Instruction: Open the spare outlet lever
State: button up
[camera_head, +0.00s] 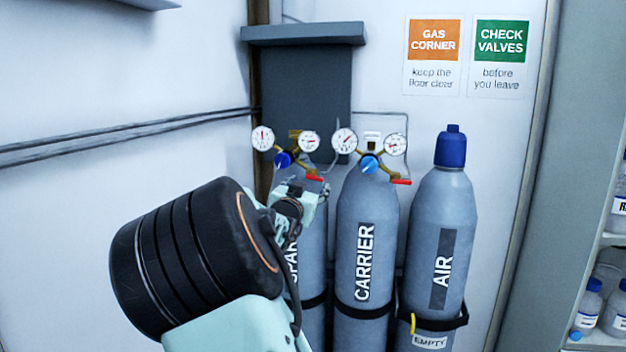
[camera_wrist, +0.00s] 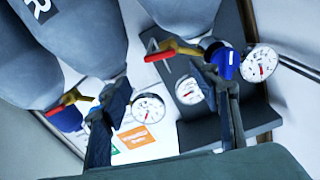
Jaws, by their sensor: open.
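The spare cylinder (camera_head: 313,236) stands leftmost of three, its label partly hidden by my arm. Its regulator has two round gauges, a dark blue knob (camera_head: 283,159) and a red outlet lever (camera_head: 314,178) pointing right. In the wrist view, the red lever (camera_wrist: 157,51) sits on a brass outlet, with the blue knob (camera_wrist: 226,62) beside it. My gripper (camera_head: 300,205) is in front of the spare cylinder, just below the lever. In the wrist view, its dark fingers (camera_wrist: 170,78) are apart with nothing held. The lever appears beyond the gap; contact cannot be told.
The carrier cylinder (camera_head: 368,245) stands close on the right, with its own light-blue knob (camera_head: 369,163) and red lever (camera_head: 400,182). The air cylinder (camera_head: 443,205) has a blue cap. A dark panel (camera_head: 308,100) is behind the regulators. A bottle shelf (camera_head: 605,236) is far right.

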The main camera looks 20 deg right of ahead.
aim_at(315, 177)
jog(key=p+x, duration=0.1)
jog(key=x, duration=0.6)
jog(key=shift+w+d, duration=0.1)
jog(key=shift+w, duration=0.1)
jog(key=shift+c, duration=0.6)
